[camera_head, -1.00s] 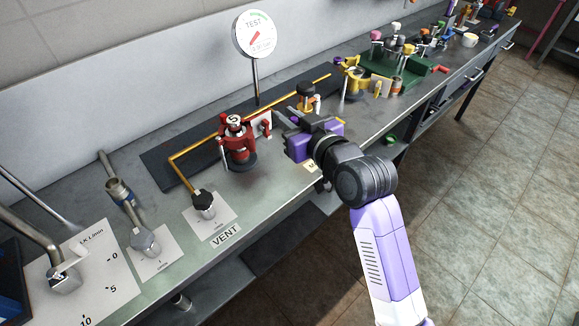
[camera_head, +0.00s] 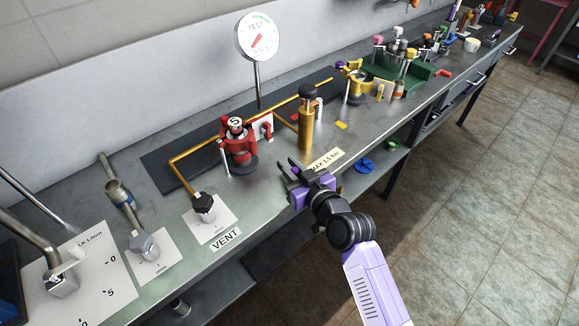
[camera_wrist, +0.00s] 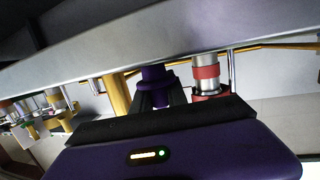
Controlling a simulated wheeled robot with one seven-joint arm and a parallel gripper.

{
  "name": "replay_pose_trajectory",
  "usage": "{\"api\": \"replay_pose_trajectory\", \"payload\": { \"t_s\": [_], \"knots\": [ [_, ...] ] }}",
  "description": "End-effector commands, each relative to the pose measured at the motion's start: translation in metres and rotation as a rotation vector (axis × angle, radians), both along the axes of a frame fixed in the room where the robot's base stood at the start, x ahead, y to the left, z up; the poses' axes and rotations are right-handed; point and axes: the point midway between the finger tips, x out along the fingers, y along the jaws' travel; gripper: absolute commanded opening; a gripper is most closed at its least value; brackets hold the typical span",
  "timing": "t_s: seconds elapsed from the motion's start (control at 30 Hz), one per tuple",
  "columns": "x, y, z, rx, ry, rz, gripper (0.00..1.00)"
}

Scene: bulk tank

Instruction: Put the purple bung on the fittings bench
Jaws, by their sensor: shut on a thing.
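My gripper (camera_head: 292,171) is near the front edge of the long grey bench (camera_head: 270,205), in front of the brass cylinder. In the wrist view my gripper (camera_wrist: 160,95) has its black fingers closed around the purple bung (camera_wrist: 154,78). The bung's flange and upper part show; its lower part is hidden between the fingers. In the head view the fingers and purple gripper body hide most of it. Whether the bung touches the bench is unclear. I cannot tell whether this bench is the fittings bench.
A red clamp-like fitting (camera_head: 237,147) and an upright brass cylinder (camera_head: 306,128) stand close behind my gripper. A gauge marked TEST (camera_head: 258,37) rises behind them. A green tray (camera_head: 405,72) with several fittings is farther right. Blue and green round parts (camera_head: 364,166) lie below the bench top.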

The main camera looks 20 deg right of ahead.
Motion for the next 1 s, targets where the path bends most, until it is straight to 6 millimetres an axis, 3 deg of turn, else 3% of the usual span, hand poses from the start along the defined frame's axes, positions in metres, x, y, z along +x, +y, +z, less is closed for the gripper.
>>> {"api": "replay_pose_trajectory", "payload": {
  "t_s": [0.37, 0.4, 0.5, 0.87, 1.0],
  "knots": [
    [0.0, 0.0, -0.004, 0.0, 0.0, 0.0, 0.0],
    [0.0, 0.0, -0.003, 0.0, 0.0, 0.0, 0.26],
    [0.0, 0.0, -0.003, 0.0, 0.0, 0.0, 0.4],
    [0.0, 0.0, 0.001, 0.0, 0.0, 0.0, 0.4],
    [-0.015, -0.001, 0.001, 0.002, 0.001, 0.001, 0.4]
  ]
}}
